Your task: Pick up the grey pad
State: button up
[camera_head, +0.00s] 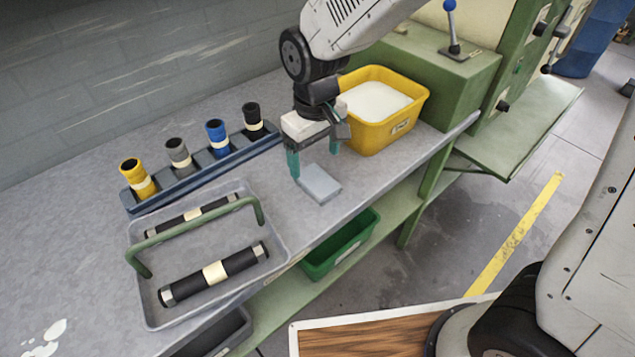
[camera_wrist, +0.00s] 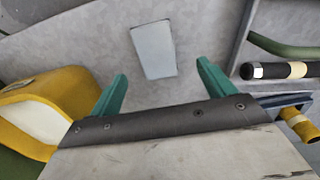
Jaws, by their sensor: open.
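The grey pad (camera_head: 319,184) is a small flat light-grey block lying on the grey worktop, just right of the tray in the head view. In the wrist view the pad (camera_wrist: 153,49) lies on the bare surface beyond the fingertips, roughly centred between them. My gripper (camera_head: 314,164) is open and empty above the worktop, close to the pad, with its two green fingers spread apart. In the wrist view my gripper (camera_wrist: 162,78) shows both green fingers with nothing between them. The pad is apart from the fingers in the wrist view; the exact height gap is hard to tell.
A grey tray (camera_head: 151,311) with a green handle (camera_head: 194,229) holds two black rollers (camera_head: 214,272) left of the pad. A blue rack (camera_head: 205,170) holds several coloured cylinders behind. A yellow bin (camera_head: 415,103) with white contents stands right of my gripper. The worktop's front edge is near the pad.

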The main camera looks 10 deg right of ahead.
aim_at(317, 180)
jog(key=f, duration=0.7)
jog(key=shift+w+d+f, duration=0.15)
jog(key=shift+w+d, duration=0.05)
jog(key=shift+c, duration=0.3)
jog(key=c, duration=1.1)
